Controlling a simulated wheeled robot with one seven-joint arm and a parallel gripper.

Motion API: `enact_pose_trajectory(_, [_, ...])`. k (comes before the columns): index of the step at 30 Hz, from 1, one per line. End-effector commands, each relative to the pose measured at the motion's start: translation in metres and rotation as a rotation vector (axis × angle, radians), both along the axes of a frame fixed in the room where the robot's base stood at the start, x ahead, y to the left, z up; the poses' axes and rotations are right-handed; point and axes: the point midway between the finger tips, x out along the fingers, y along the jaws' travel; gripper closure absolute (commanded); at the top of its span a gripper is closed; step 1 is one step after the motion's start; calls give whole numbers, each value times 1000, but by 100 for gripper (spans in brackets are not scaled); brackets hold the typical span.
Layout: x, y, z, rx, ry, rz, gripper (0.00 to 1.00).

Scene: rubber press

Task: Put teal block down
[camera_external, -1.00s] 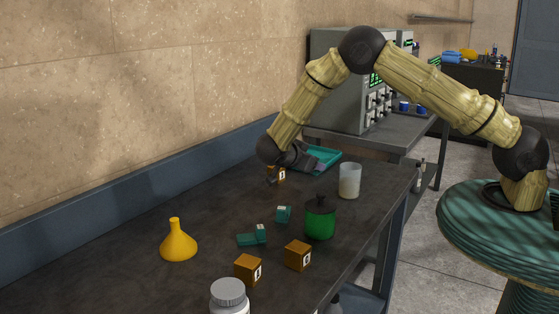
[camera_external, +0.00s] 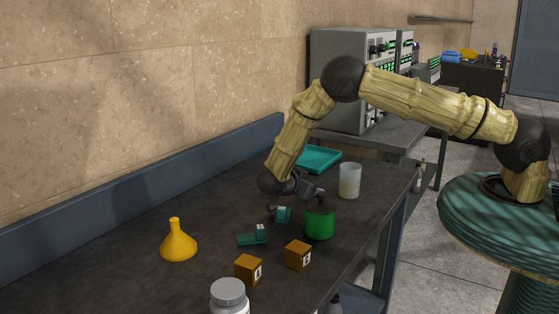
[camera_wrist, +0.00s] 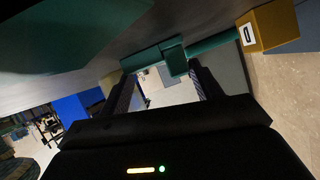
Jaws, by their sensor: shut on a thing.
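A small teal block (camera_external: 283,215) with a pale label is at the middle of the table, just left of the green canister. My gripper (camera_external: 277,210) is low over the table and shut on this block. In the wrist view, a teal block (camera_wrist: 174,62) shows between the tips of my fingers (camera_wrist: 168,80). Whether its underside touches the table is hard to tell. Another small teal block (camera_external: 261,231) stands at the end of a flat teal piece (camera_external: 245,240), nearer the camera.
A green canister (camera_external: 320,222) stands close on the right, with a translucent cup (camera_external: 349,180) behind it. Two orange blocks (camera_external: 248,270) (camera_external: 298,256), a yellow funnel (camera_external: 178,243) and a white jar (camera_external: 229,296) are nearer. A teal tray (camera_external: 318,158) lies at the back.

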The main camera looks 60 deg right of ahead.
Motion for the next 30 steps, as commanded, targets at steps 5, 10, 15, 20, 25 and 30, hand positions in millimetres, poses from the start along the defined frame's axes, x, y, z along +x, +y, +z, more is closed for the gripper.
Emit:
enact_pose_trajectory(5, [0, 0, 0, 0, -2, -1, 73])
enact_pose_trajectory(10, [0, 0, -1, 1, -1, 0, 18])
enact_pose_trajectory(15, [0, 0, 0, 1, -1, 0, 13])
enact_pose_trajectory(20, [0, 0, 1, 1, -1, 0, 13])
enact_pose_trajectory(25, [1, 11, 4, 1, -4, 1, 13])
enact_pose_trajectory(30, [1, 37, 16, 2, -3, 2, 13])
